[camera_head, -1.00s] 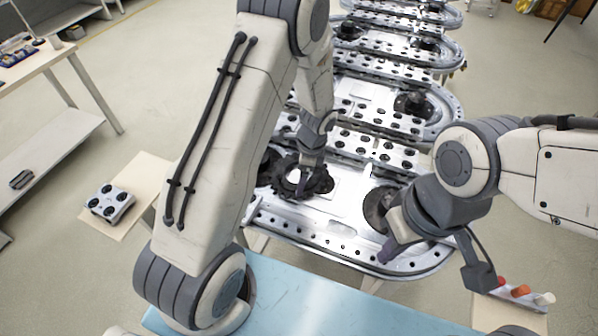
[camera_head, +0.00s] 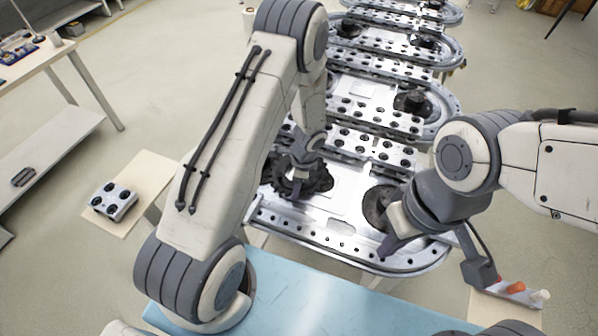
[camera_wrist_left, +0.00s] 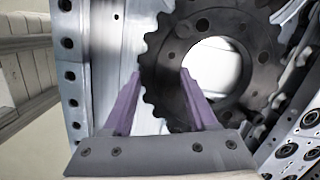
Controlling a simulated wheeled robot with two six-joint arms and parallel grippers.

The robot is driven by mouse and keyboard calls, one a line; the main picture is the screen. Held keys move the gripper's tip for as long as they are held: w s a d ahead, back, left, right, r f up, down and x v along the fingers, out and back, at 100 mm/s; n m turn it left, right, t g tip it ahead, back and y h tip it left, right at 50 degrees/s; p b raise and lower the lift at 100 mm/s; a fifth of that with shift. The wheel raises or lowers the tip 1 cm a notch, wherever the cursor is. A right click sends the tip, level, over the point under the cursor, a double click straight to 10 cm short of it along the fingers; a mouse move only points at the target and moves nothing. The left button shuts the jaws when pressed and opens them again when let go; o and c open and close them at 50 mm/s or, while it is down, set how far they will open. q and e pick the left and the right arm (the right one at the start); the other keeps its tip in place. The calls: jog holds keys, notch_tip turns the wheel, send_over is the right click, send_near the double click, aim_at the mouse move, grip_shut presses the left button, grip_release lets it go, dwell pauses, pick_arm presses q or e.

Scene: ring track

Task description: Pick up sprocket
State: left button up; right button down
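The sprocket (camera_head: 318,184) is a dark toothed ring at the left of the nearest silver track plate (camera_head: 300,226). In the left wrist view the sprocket (camera_wrist_left: 258,58) fills the upper middle, with a big round hole. My left gripper (camera_head: 298,172) is down at the sprocket. Its purple fingers (camera_wrist_left: 160,74) stand apart, one outside the teeth, the other at the hole's edge, with the rim between them. Whether both touch it is unclear.
A dark round part (camera_head: 376,205) sits on the plate's right side, close to my right gripper. More track plates (camera_head: 390,95) run away behind. A light blue surface (camera_head: 300,300) lies in front. A small stand at left holds a grey block (camera_head: 114,202).

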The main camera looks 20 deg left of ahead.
pick_arm(q)
grip_shut()
jog(key=shift+w, duration=0.1)
jog(key=shift+r, duration=0.2)
